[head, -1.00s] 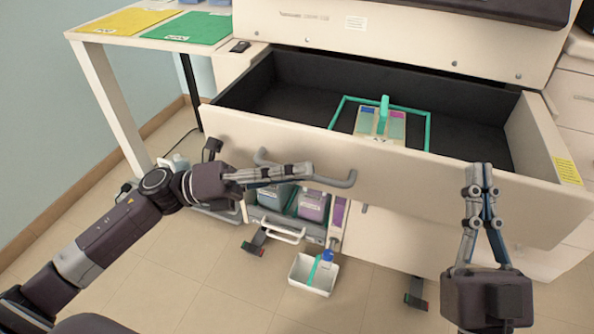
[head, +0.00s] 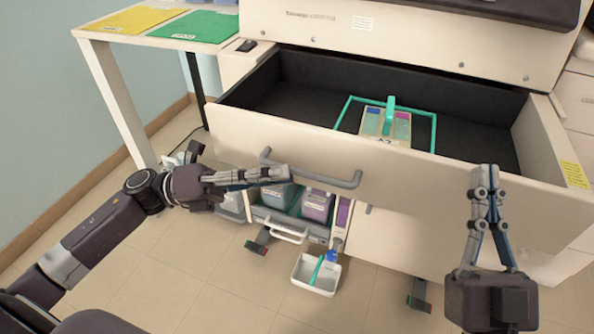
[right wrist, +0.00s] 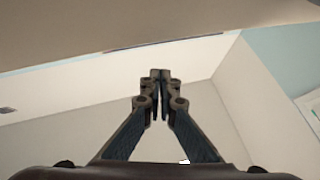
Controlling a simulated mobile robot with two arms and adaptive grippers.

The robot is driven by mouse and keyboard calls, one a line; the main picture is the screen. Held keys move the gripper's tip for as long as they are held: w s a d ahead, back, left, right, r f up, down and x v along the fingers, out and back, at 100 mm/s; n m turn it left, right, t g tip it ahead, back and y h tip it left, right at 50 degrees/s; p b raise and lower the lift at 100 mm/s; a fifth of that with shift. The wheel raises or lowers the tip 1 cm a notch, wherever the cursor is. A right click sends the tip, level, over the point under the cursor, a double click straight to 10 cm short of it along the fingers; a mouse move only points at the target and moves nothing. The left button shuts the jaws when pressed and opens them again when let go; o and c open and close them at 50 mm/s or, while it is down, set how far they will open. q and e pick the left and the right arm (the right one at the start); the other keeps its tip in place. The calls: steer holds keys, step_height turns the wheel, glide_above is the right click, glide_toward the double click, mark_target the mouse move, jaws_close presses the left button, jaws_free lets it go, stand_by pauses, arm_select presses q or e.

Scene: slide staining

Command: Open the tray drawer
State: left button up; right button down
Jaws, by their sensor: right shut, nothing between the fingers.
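The tray drawer (head: 420,195) stands pulled out from the white cabinet, its dark interior exposed. Its grey bar handle (head: 325,179) runs along the front panel. My left gripper (head: 284,173) lies in front of the handle's left part, seen side-on. Its fingertips overlap the handle in the picture; contact and the gap between its fingers cannot be made out. My right gripper (head: 484,172) points upward in front of the drawer's right part, shut and empty. In the right wrist view its fingertips (right wrist: 160,75) meet.
Inside the drawer a green frame (head: 434,132) surrounds a small tray with coloured sections (head: 372,125) and a green upright grip. Below are bottles (head: 316,205) in a low compartment and a white bin (head: 315,288). A side table (head: 90,36) stands at left.

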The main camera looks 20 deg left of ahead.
arm_select(q)
steer(key=v, duration=0.7)
steer(key=shift+a, duration=0.1)
